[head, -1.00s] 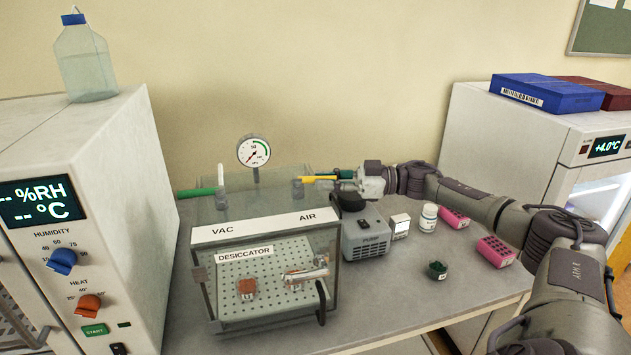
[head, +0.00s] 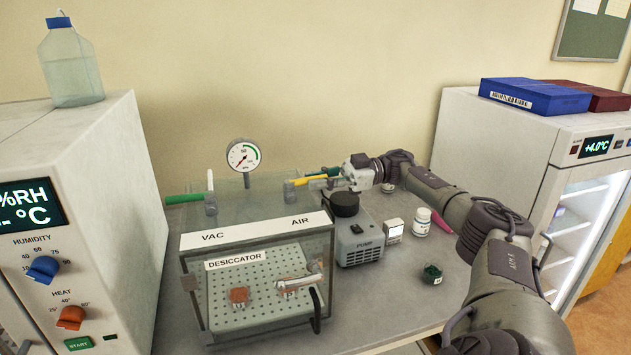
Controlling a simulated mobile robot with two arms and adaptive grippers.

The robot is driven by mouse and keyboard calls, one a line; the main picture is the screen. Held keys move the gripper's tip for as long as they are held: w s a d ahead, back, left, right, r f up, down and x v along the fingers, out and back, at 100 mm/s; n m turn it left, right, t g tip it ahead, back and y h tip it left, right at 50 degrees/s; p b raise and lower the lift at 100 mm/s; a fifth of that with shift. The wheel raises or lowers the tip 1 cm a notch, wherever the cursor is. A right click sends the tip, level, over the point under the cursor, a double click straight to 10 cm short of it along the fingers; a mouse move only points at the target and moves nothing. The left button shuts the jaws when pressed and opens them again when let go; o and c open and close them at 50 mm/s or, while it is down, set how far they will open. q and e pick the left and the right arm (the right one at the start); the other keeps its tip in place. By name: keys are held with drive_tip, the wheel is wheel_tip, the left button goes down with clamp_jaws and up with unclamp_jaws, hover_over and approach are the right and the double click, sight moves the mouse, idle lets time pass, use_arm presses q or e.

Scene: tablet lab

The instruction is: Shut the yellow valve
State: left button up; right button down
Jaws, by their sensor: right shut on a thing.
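The yellow valve (head: 307,181) has a yellow lever handle pointing right along the back of the desiccator's top, on the AIR side. My right gripper (head: 328,175) comes in from the right and is shut on the outer end of the yellow handle. Its fingers partly hide that end. The desiccator (head: 195,292) is a clear box with a perforated shelf, its front door looking closed. A second valve with a green handle (head: 184,198) points left on the VAC side. My left gripper is out of view.
A gauge (head: 243,155) stands behind the desiccator. White cabinets flank the table.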

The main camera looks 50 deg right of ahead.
drive_tip(key=c, duration=1.1)
unclamp_jaws()
drive_tip(key=shift+r, duration=0.1)
drive_tip(key=v, duration=0.6)
drive_tip(key=shift+d, duration=0.15)
drive_tip(key=shift+s+d, duration=0.35)
drive_tip(key=shift+d, duration=0.05)
